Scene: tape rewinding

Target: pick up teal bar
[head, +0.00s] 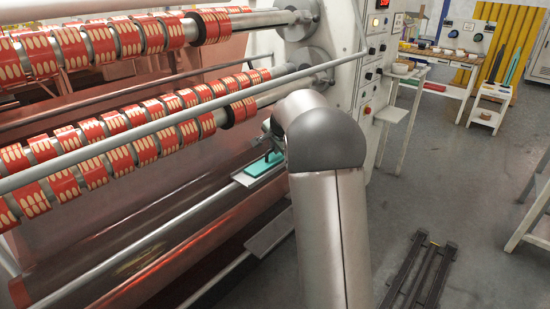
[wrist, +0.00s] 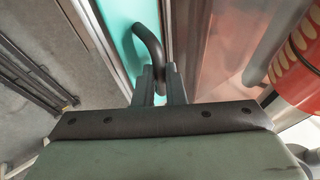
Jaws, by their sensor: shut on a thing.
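The teal bar (head: 264,165) lies on a narrow metal ledge at the front of the rewinding machine in the head view. In the wrist view the teal bar (wrist: 121,28) runs up from my gripper and carries a dark curved handle (wrist: 149,45). My gripper (wrist: 160,82) has its two fingers around the lower end of the handle and is shut on it. In the head view my arm hides part of the gripper and the right end of the ledge.
Rollers with red and cream tape rolls (head: 120,160) span the machine above the ledge, and one roll (wrist: 297,60) is close at right in the wrist view. A long bar (head: 150,131) crosses in front of the rolls. Grey floor (head: 430,190) is open at right.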

